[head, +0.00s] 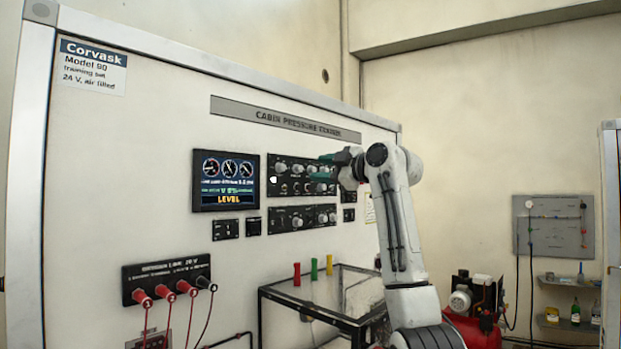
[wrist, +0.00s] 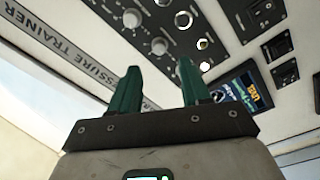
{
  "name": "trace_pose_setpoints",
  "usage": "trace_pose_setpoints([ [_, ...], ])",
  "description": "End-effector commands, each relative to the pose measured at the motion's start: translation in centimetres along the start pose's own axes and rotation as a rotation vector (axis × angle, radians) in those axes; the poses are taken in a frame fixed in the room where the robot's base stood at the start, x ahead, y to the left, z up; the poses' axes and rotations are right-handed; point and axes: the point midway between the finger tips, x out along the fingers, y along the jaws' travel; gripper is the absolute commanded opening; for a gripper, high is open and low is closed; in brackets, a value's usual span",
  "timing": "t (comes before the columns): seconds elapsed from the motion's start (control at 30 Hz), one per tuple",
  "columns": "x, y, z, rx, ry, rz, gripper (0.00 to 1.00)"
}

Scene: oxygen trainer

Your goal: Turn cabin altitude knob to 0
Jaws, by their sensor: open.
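The black upper knob panel (head: 275,189) is on the white trainer board, with grey knobs and small switches; its labels are too small to read, so I cannot tell which knob is cabin altitude. My gripper (head: 326,166) is open at this panel's right part, its green fingers pointing left and covering some of it. In the wrist view, my gripper (wrist: 159,68) has its two green fingers apart with nothing between them. A grey knob (wrist: 159,46) shows just beyond the gap between the tips, and another knob (wrist: 131,18) lies up and left. Contact is not visible.
A lit display (head: 226,180) reading LEVEL is left of the panel. A lower knob panel (head: 283,219) sits beneath. A glass-topped table (head: 345,293) with red, green and yellow grips stands below. Red and black cables (head: 163,320) hang at lower left. A red compressor (head: 474,300) is right.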

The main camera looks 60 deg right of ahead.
Motion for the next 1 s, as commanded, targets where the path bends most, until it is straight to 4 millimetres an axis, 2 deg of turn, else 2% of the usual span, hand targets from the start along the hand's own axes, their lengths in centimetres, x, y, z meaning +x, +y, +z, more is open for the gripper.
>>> trace_pose_setpoints([
  [0.1, -2.0, -0.2, 0.2, -0.002, 0.0, 0.003, 0.47],
  [0.3, -3.8, -0.1, 0.0, 0.001, 0.001, 0.0, 0.47],
  [1.0, -4.0, 0.0, 0.0, 0.001, 0.0, -0.001, 0.47],
])
